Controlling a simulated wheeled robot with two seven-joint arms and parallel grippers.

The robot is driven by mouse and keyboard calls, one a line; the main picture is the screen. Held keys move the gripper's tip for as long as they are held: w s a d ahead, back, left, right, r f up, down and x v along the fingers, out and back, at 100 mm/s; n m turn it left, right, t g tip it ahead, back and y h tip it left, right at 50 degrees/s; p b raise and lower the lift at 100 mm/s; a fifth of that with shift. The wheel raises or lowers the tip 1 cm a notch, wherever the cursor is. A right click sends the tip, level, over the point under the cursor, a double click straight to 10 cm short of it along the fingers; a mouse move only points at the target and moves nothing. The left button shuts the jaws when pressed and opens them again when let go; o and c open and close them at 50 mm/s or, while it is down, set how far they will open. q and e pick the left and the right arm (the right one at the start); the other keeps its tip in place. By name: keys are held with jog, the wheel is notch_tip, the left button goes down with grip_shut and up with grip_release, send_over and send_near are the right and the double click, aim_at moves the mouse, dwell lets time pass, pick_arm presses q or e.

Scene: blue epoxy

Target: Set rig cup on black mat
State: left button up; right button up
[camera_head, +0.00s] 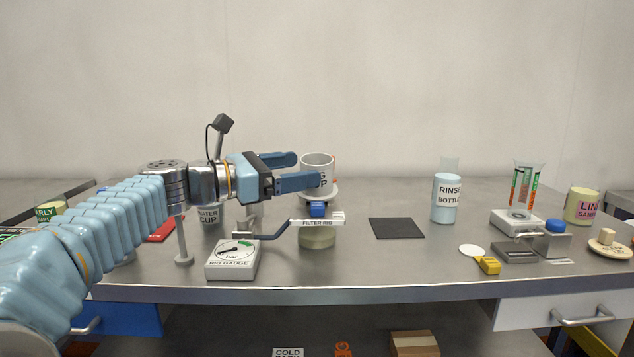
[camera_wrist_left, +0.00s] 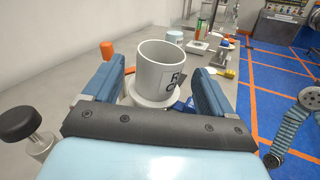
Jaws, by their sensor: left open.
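The rig cup (camera_head: 318,165) is a white open-topped cup standing upright on a round white base of the filter rig (camera_head: 317,222). In the left wrist view the rig cup (camera_wrist_left: 161,67) stands between the two blue fingers, and it looks empty inside. My left gripper (camera_head: 306,170) is open and comes in from the left at the cup's height; it also shows in the left wrist view (camera_wrist_left: 158,85). I cannot tell whether a finger touches the cup. The black mat (camera_head: 397,228) lies flat and bare on the table, right of the filter rig. My right gripper is not seen.
The rig gauge (camera_head: 232,259) stands in front of my left arm, with the water cup (camera_head: 208,215) behind it. The rinse bottle (camera_head: 446,198) stands right of the mat.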

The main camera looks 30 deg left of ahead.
aim_at(329, 161)
pick_arm(q)
jog(key=x, duration=0.5)
jog(key=shift+w+d+r+p, duration=0.1)
jog(key=shift+r+p, duration=0.1)
jog(key=shift+p, duration=0.2)
jog(key=c, duration=1.2)
jog(key=shift+o, duration=0.2)
jog(key=shift+r, duration=0.1)
